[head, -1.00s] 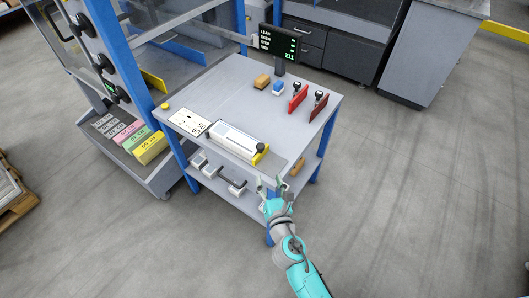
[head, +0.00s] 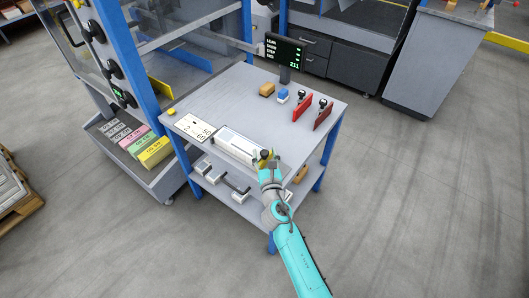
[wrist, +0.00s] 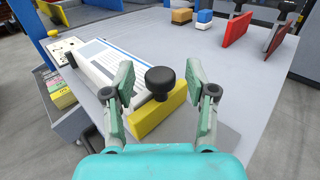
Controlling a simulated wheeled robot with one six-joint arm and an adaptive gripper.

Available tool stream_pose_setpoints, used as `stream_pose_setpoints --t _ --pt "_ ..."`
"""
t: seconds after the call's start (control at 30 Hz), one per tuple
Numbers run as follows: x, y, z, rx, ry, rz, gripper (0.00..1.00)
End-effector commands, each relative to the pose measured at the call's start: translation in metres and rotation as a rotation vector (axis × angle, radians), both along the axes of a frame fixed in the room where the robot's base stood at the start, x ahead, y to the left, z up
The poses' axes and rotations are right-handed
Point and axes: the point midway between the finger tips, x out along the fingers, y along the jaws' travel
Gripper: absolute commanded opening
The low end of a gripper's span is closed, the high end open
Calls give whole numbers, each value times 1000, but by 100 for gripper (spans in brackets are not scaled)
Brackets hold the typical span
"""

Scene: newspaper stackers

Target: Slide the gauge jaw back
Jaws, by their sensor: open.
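The gauge (wrist: 105,62) lies on the grey table as a long white and grey body with a printed face. Its yellow jaw (wrist: 148,118) is at the near right end and carries a black round knob (wrist: 160,78). My gripper (wrist: 160,90) is open, with one finger on each side of the knob, and a gap shows between the knob and the right finger. Whether the left finger touches the jaw I cannot tell. In the head view my gripper (head: 268,165) covers most of the jaw, and the gauge body (head: 235,145) shows to its left.
The table's middle is clear.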

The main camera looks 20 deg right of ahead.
Motion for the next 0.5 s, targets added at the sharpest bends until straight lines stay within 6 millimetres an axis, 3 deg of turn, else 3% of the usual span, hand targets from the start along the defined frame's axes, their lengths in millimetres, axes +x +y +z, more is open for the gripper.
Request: stream_pose_setpoints --t 0.47,0.5 --pt "11 -2 0 0 0 1 57" --pt "11 -2 0 0 0 1 47"
